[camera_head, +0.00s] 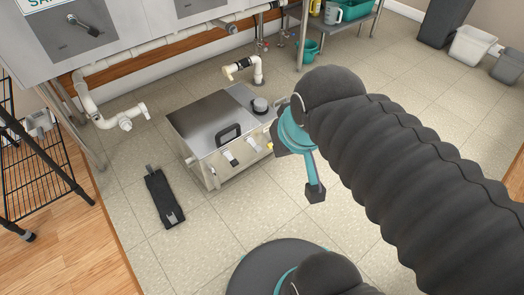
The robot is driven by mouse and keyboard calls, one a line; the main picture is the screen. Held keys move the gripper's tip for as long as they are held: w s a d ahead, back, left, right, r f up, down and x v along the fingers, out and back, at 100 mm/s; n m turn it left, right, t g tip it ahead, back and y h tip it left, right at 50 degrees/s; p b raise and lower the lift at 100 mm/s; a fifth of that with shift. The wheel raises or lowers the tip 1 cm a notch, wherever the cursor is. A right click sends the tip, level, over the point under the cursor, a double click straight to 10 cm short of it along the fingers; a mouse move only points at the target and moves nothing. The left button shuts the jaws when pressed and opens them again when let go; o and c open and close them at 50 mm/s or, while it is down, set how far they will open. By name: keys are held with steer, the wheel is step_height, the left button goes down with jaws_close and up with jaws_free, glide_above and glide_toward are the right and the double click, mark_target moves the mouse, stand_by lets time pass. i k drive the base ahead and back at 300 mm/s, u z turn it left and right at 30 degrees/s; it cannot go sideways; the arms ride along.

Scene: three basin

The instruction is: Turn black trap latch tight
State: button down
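The trap (212,118) is a stainless steel box with a flat lid, standing on the tiled floor at centre left. A black handle (229,134) sits at the lid's front edge, and a round black knob (260,104) is at its right side. Light latches (229,158) show on the front face; I cannot tell which part is the black latch. My gripper (315,190) is just right of the trap, apart from it in the picture. One dark fingertip with a teal link shows; the rest is hidden by my arm, as is part of the trap's right side.
A black flat bar-like object (163,198) lies on the floor left of the trap. White pipes (97,112) hang under the steel basins behind. A wire rack (40,150) stands at left, and bins (470,46) at the far right.

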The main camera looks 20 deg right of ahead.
mark_target(234, 162)
steer(key=u, duration=2.7)
steer(key=i, duration=0.7)
steer(key=z, duration=2.7)
